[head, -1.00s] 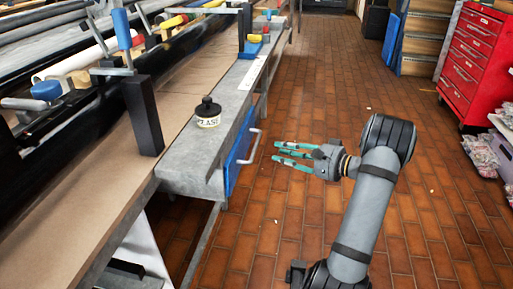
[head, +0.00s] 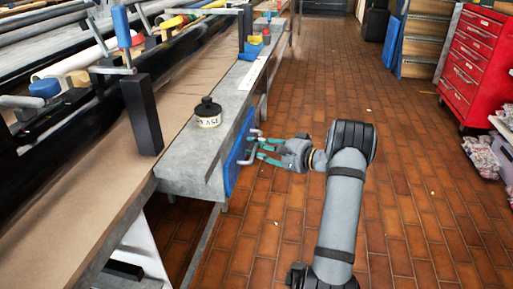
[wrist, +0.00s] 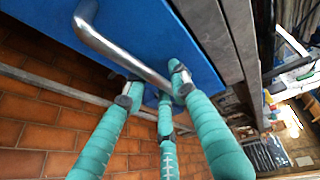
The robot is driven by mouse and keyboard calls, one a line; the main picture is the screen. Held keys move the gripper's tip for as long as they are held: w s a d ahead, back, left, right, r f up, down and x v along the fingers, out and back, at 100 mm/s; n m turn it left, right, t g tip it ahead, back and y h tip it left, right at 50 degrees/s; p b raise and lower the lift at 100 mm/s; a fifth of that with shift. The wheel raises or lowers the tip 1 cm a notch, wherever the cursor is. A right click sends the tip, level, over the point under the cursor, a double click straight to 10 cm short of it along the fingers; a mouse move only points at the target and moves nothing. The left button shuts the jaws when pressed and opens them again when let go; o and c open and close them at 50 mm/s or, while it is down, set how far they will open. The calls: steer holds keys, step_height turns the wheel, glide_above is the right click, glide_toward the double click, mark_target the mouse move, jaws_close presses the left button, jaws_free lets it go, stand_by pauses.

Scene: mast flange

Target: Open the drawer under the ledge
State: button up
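The drawer has a blue front (head: 233,165) under the grey ledge (head: 190,160), and it looks closed. Its silver bar handle (wrist: 120,47) crosses the blue front in the wrist view. My gripper (head: 262,149) is at the handle, with its teal fingers pointing at the drawer front. In the wrist view the fingertips of my gripper (wrist: 155,90) are spread around one end of the handle, with gaps between them. I cannot tell whether any finger touches the bar. The fingers hide part of that handle end.
A black-capped jar (head: 207,113) stands on the ledge above the drawer. A black post (head: 142,115) rises from the bench behind it.

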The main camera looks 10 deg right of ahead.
jaws_close()
stand_by(0.8)
